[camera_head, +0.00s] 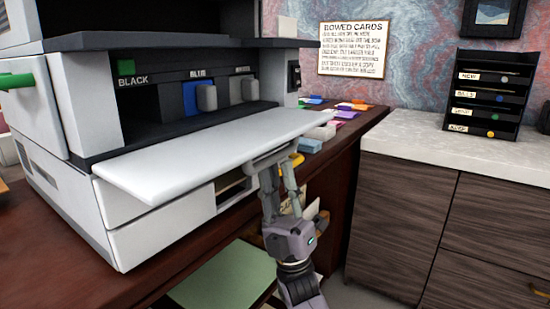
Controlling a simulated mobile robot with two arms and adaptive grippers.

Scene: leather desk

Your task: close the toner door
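The toner door (205,155) is a wide white panel on the front of the printer. It is lowered and sticks out nearly level below the toner bay. Behind it the bay is exposed, with a black unit marked BLACK (140,82), a blue-grey one (207,96) and a pale one (250,88). My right gripper (276,160) is at the door's front edge, towards its right end, with its fingers pointing up. The fingertips blend into the edge, so I cannot tell whether they touch or grip it. My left gripper is not in view.
The printer stands on a dark wooden desk (340,150). Coloured blocks (345,112) lie right of it. A green stool seat (225,278) is below the desk's front. A cabinet with a pale top (430,140) holds a black rack (489,92) at right.

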